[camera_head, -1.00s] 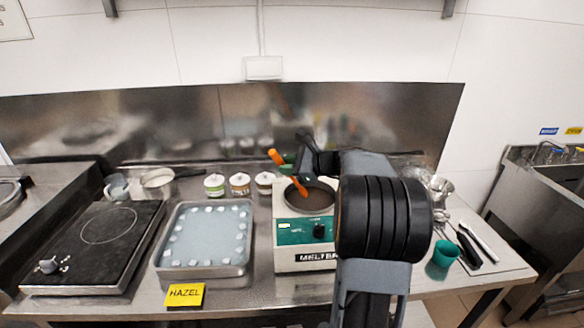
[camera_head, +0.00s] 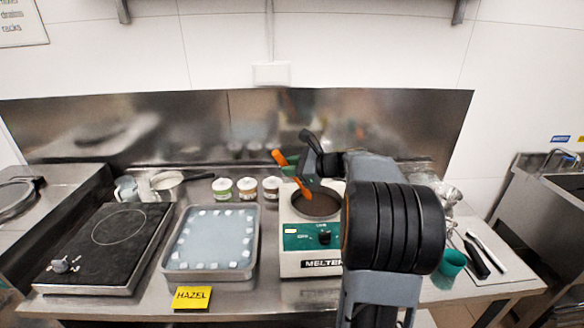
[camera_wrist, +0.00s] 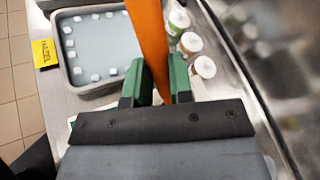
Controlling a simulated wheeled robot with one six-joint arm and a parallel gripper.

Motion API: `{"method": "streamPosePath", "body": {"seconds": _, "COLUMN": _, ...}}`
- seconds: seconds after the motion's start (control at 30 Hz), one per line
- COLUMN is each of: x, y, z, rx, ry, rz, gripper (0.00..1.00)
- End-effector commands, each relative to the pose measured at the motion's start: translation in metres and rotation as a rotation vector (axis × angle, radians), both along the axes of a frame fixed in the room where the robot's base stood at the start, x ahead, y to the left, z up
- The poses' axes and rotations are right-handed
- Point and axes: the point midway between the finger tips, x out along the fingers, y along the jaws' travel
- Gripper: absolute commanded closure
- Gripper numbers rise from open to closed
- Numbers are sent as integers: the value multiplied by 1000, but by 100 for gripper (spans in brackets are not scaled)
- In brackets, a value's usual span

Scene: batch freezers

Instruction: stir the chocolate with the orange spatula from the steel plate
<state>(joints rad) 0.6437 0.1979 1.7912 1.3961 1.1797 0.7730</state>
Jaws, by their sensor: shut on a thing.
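The orange spatula (camera_head: 280,158) is held tilted in my gripper (camera_head: 298,168), above the melter. In the wrist view its orange handle (camera_wrist: 148,35) passes between the two green fingers of my gripper (camera_wrist: 162,84), which are shut on it. The spatula's lower orange end (camera_head: 303,187) shows over the melter's round pan. The brown chocolate (camera_head: 318,203) fills that pan, in the white and green melter (camera_head: 308,262). I cannot tell whether the spatula's tip touches the chocolate. A steel plate (camera_head: 505,262) lies at the right with dark and light tools on it.
A tray (camera_head: 168,262) with pale blue content and several white cubes stands left of the melter. Several lidded jars (camera_head: 247,188) stand behind. A yellow HAZEL card (camera_head: 192,297) is at the front. A black hotplate (camera_head: 100,250) is at far left, a green cup (camera_head: 450,264) at right.

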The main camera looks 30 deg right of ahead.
Motion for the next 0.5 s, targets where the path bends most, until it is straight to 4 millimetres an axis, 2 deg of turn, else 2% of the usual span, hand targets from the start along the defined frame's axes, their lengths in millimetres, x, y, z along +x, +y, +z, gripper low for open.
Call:
{"method": "streamPosePath", "body": {"seconds": 0.3, "x": 0, "y": 0, "z": 1, "rx": 0, "ry": 0, "rz": 0, "gripper": 100}}
{"method": "streamPosePath", "body": {"seconds": 0.5, "x": 0, "y": 0, "z": 12, "rx": -1, "ry": -1, "rz": 0, "gripper": 100}}
